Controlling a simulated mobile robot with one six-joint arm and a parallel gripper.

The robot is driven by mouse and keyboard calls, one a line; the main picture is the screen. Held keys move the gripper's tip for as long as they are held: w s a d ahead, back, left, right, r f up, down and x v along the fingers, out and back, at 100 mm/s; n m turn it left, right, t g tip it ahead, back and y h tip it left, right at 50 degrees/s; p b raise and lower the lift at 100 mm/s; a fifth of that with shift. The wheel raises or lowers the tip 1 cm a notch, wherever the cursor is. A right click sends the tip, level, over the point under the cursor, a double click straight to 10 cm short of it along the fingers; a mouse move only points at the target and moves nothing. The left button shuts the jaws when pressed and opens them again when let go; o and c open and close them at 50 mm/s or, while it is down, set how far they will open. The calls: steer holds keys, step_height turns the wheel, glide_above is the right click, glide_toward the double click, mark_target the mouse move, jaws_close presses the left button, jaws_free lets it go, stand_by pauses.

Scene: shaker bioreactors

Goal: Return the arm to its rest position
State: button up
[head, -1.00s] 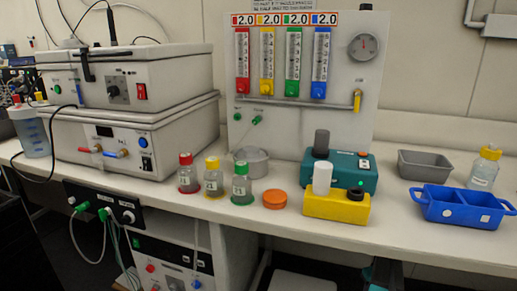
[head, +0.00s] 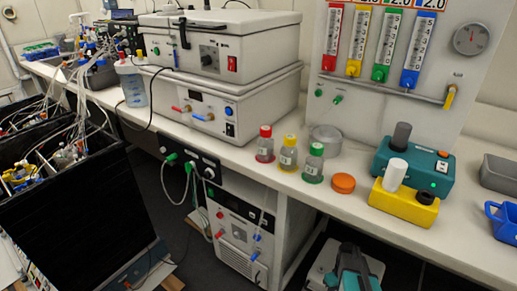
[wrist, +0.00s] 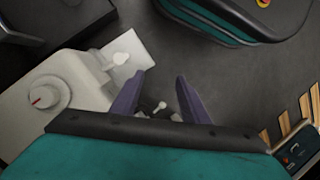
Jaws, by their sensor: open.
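My gripper (wrist: 160,76) shows in the wrist view with its two purple fingers spread apart and nothing between them. Behind the fingers are a dark grey floor and a pale grey machine part (wrist: 75,90) with a round knob, at some distance. The fingers do not appear to touch anything. In the head view, teal and grey parts low at the bottom centre look like my own arm, below the bench edge; the fingers cannot be made out there.
The white bench (head: 465,238) carries a stacked incubator (head: 215,110), three capped bottles (head: 288,160), an orange lid (head: 343,183), teal and yellow devices (head: 403,203) and a blue tray (head: 502,220). A black bin (head: 85,220) stands at left. Grey floor (wrist: 240,75) shows around my gripper.

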steer(key=s+a+r+m+g+p, duration=0.1)
steer(key=s+a+p, duration=0.1)
steer(key=s+a, duration=0.5)
steer(key=s+a+r+m+h+p, duration=0.1)
steer(key=s+a+p, duration=0.2)
steer(key=s+a, duration=0.4)
steer(key=shift+s+r+m+g, duration=0.25)
steer(key=shift+s+m+g, duration=0.15)
steer(key=shift+s, duration=1.65)
steer(key=shift+a, duration=0.1)
